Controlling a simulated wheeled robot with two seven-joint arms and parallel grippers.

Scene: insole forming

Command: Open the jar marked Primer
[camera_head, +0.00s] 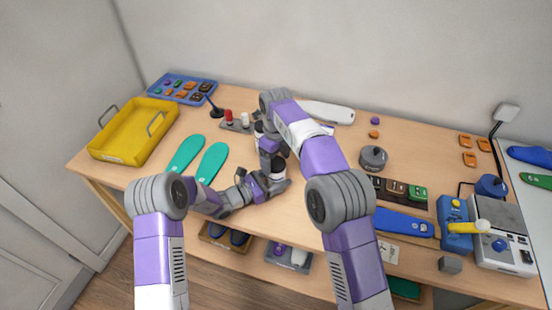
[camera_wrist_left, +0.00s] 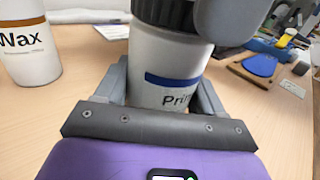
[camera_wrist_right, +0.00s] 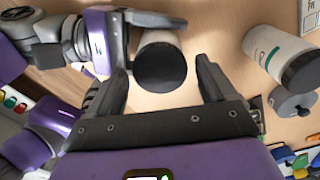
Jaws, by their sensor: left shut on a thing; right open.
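The Primer jar is a white jar with a blue band and its name partly showing in the left wrist view (camera_wrist_left: 165,75). Its dark lid (camera_wrist_left: 165,12) is on. My left gripper (camera_head: 274,184) is shut around the jar's body, and the jar stands upright at the middle of the table. My right gripper (camera_wrist_right: 160,80) is open above the jar, with the black lid (camera_wrist_right: 162,68) between its spread fingers in the right wrist view. One right finger (camera_wrist_left: 228,18) shows close beside the lid; I cannot tell whether it touches.
A Wax jar (camera_wrist_left: 28,45) stands to the left in the left wrist view. Another white jar with a dark lid (camera_wrist_right: 275,50) and a grey round pot (camera_head: 373,158) are nearby. Teal insoles (camera_head: 211,162) and a yellow tray (camera_head: 110,152) lie to the left.

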